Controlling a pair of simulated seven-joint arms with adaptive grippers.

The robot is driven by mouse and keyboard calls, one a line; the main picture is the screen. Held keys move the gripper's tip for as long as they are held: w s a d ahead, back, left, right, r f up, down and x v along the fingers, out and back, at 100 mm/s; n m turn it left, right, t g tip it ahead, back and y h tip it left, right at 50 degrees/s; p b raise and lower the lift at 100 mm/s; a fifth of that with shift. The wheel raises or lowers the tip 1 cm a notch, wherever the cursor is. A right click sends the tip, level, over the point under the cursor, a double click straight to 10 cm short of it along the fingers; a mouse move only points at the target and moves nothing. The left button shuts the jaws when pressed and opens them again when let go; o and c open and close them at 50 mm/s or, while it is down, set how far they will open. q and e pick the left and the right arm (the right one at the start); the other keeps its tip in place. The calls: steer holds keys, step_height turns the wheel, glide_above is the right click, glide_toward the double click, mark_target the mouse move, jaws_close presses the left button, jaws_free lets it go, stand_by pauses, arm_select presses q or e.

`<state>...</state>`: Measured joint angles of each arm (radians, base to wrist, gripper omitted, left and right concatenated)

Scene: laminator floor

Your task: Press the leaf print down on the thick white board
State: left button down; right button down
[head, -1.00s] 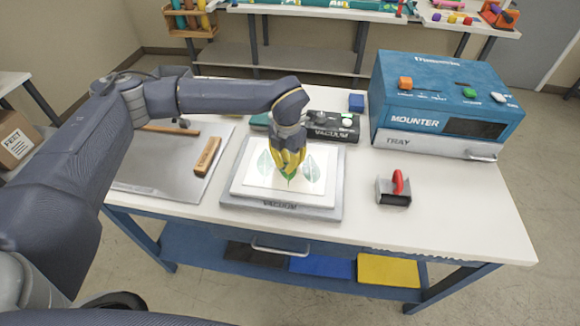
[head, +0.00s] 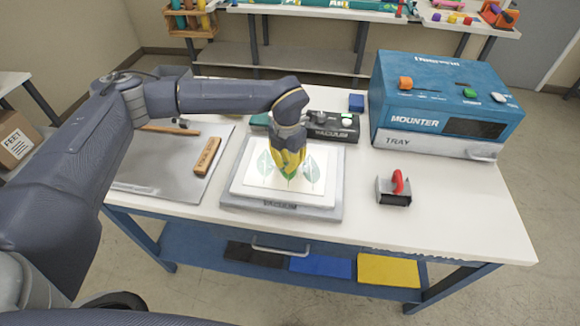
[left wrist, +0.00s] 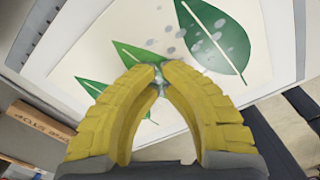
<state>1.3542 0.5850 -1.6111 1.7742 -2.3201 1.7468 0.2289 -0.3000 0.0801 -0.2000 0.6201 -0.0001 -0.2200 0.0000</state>
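The leaf print (head: 264,183), a pale sheet with several green leaves, lies on the thick white board (head: 243,190) on the vacuum plate. In the left wrist view the print (left wrist: 258,95) shows grey, bubble-like spots around its large leaf. My left gripper (head: 289,176) points down over the middle of the print. Its yellow fingers are shut, with the tips (left wrist: 159,79) together at or very close to the sheet; I cannot tell whether they touch it. The fingers hide part of the middle leaf. My right gripper is not in view.
The blue mounter (head: 420,90) with its tray stands at the back right. A red-handled tool (head: 394,190) stands right of the plate. A wooden block (head: 207,156) lies on the metal sheet (head: 160,172) at left. The vacuum unit (head: 335,127) is behind the print. The front right tabletop is clear.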

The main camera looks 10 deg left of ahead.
arm_select(q)
steer(key=shift+r, duration=3.45)
